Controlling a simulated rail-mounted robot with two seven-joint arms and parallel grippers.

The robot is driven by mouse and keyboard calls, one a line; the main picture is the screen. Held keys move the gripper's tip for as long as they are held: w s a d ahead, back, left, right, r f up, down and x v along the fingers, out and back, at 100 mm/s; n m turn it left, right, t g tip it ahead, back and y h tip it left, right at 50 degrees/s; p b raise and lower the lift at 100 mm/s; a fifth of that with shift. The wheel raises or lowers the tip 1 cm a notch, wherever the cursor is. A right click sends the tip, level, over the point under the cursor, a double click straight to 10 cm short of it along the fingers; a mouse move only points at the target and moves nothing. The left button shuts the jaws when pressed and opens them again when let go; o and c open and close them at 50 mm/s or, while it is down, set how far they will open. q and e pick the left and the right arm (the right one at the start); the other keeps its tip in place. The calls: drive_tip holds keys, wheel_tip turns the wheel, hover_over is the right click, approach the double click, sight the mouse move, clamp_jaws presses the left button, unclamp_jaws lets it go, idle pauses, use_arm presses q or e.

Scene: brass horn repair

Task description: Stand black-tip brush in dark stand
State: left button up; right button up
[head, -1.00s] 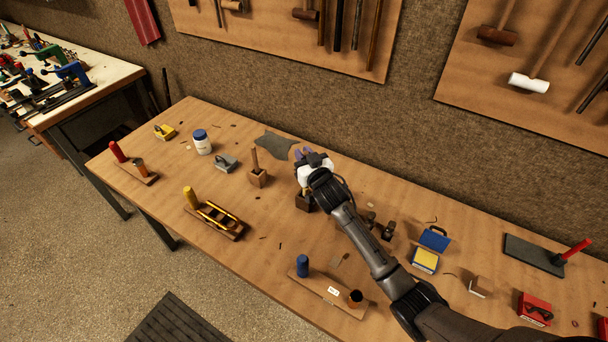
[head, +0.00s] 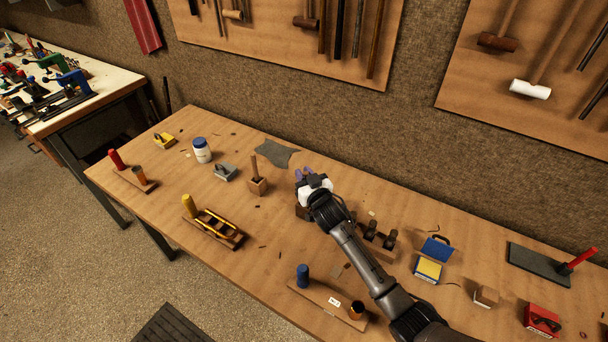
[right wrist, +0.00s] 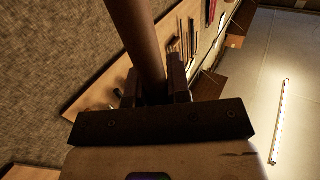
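My right gripper (head: 308,180) is over the back middle of the bench, just above and behind a small dark block (head: 301,211) that may be the dark stand; the arm partly hides it. In the right wrist view the fingers (right wrist: 154,88) close on both sides of a brown round handle (right wrist: 137,35), likely the brush. Its tip is hidden, so I cannot tell its colour. I cannot tell whether the handle touches the stand. My left gripper is out of view.
A wooden block with an upright stick (head: 257,181) stands left of the gripper, near a grey cloth (head: 274,153). A rack with dark cylinders (head: 372,240) is close on the right, partly behind my arm. A board with a blue cylinder (head: 325,300) lies in front.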

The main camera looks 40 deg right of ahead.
drive_tip(key=o, duration=0.4)
drive_tip(key=shift+r, duration=0.1)
drive_tip(key=p+v, duration=0.1)
drive_tip(key=v, duration=1.1)
drive_tip(key=shift+p, duration=0.4)
drive_tip(key=shift+r, duration=0.1)
